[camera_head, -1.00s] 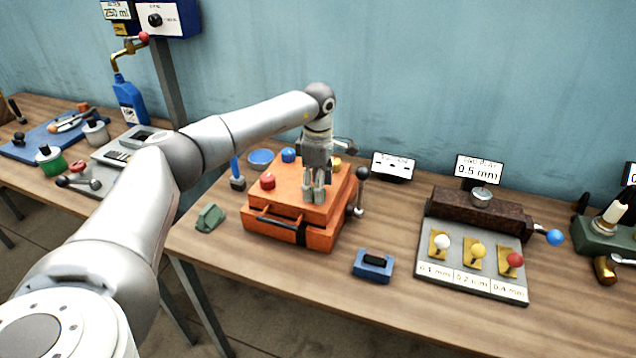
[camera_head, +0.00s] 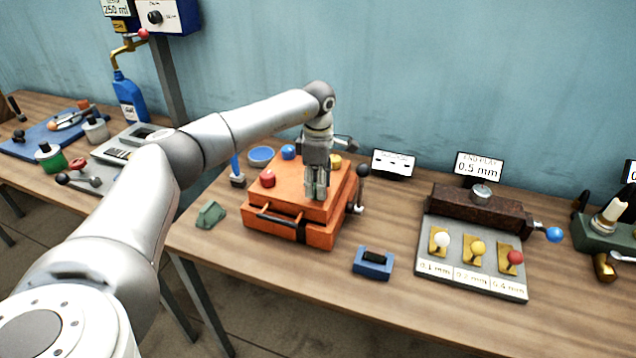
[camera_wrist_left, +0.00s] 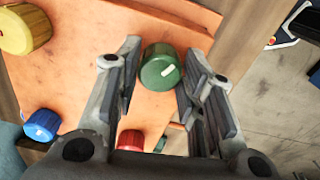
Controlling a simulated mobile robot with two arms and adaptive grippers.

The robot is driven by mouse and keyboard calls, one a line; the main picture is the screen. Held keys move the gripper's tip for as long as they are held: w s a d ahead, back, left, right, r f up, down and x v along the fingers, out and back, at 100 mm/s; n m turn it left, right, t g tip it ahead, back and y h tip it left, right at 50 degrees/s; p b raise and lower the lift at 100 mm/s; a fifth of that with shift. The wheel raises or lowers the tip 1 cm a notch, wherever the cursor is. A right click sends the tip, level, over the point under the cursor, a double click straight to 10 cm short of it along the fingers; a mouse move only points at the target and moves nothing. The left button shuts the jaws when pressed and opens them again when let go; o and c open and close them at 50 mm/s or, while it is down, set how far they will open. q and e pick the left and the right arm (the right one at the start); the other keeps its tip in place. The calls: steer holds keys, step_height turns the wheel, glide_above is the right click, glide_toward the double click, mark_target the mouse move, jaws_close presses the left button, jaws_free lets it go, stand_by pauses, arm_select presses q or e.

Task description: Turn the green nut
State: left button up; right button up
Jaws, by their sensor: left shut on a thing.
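The green nut (camera_wrist_left: 152,75) is a round knob with a white mark on its top, on the orange box (camera_head: 295,212). My left gripper (camera_head: 316,195) points down over the right part of the box top. In the left wrist view its two fingers are on either side of the green nut, shut on it. In the head view the fingers mostly hide the nut. My right gripper is in neither view.
On the box top are a red knob (camera_head: 267,179), a blue knob (camera_head: 288,152) and a yellow knob (camera_head: 335,161). A black-ended lever (camera_head: 361,190) stands at the box's right side. A blue block (camera_head: 373,264) lies in front, with bare table around it.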

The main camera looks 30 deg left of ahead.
arm_select(q)
steer(key=n, duration=0.6)
steer(key=shift+w+r, duration=0.1)
steer(key=n, duration=0.7)
steer(key=shift+n+p, duration=0.4)
steer(key=n, duration=0.4)
steer(key=shift+n+p, duration=0.3)
steer(key=n, duration=0.4)
steer(key=shift+a+n+p, duration=0.1)
steer(key=shift+n+p, duration=0.3)
steer(key=o, duration=1)
